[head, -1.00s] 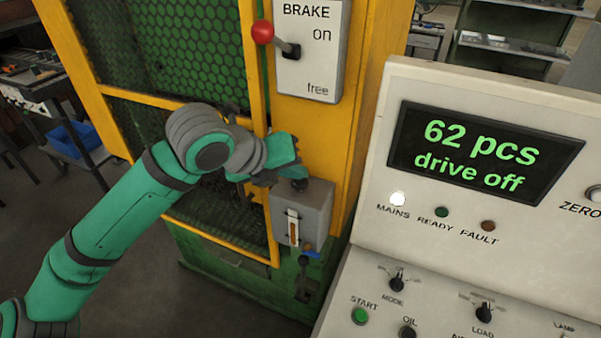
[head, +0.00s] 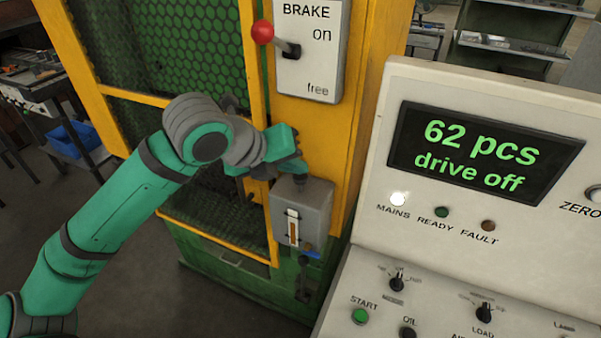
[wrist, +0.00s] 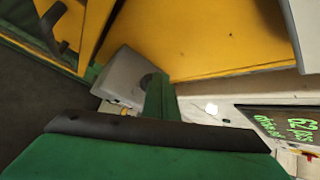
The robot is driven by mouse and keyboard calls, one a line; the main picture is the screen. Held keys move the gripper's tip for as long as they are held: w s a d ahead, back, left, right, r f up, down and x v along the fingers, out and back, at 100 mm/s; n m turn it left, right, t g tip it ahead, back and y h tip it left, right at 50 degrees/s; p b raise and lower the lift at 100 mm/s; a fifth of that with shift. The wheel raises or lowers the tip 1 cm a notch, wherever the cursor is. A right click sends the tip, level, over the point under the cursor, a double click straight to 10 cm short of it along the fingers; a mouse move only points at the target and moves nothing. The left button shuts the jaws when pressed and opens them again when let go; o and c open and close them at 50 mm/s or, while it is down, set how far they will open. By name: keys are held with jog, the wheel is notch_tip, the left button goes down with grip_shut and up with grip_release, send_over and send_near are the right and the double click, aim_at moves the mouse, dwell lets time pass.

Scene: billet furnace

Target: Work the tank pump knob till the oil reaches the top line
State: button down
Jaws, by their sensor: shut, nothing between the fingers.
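The oil tank (head: 315,205) is a small grey box on the yellow post. Its front has an upright sight glass (head: 293,227), pale above and brown below; its lines are too small to read. The dark pump knob (head: 299,183) is on top of the tank, partly hidden by my gripper. My gripper (head: 297,168) is shut and empty, its tips right over the knob; I cannot tell whether they touch. In the wrist view the green fingers (wrist: 159,98) reach the tank's top (wrist: 122,75), beside a dark round part.
The brake panel (head: 311,50) with its red-knobbed lever (head: 263,32) is above the tank. A control console (head: 385,235) stands close on the right, its display (head: 485,153) reading "62 pcs drive off". A black-handled lever (head: 304,275) is below the tank. The yellow-framed mesh guard (head: 200,45) is behind my arm.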

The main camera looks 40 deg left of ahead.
aim_at(297, 179)
jog(key=shift+r, duration=0.85)
jog(key=shift+r, duration=2.5)
